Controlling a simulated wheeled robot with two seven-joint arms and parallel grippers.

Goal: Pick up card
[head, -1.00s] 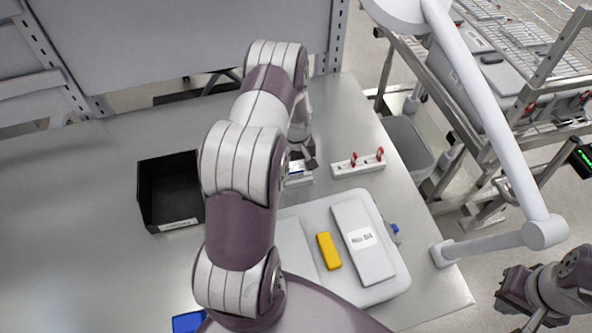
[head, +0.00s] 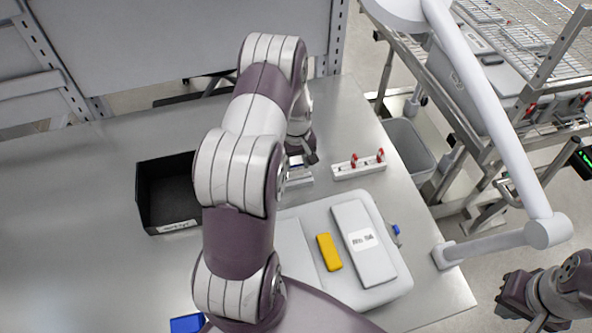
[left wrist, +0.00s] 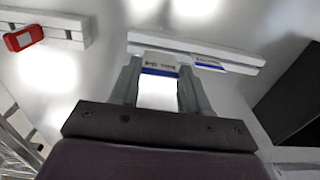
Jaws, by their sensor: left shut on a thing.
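My left gripper (head: 304,157) is over the table, beside a low white holder (head: 299,181). In the left wrist view the left gripper (left wrist: 160,88) is shut on a white card with a blue stripe (left wrist: 160,66), held by its edges between the fingers. The holder (left wrist: 140,41) lies behind the card, and a second blue-striped card (left wrist: 208,64) stands at it, to the right. Whether the held card is fully clear of the holder I cannot tell. My right gripper (head: 518,299) is off the table at the lower right; its fingers are unclear.
A white rack with red clips (head: 358,164) stands right of the left gripper. A black bin (head: 167,190) is to the left. A white tray (head: 397,278) with a yellow block (head: 329,252) lies nearer. A grey waste bin (head: 410,147) stands beyond the table's right edge.

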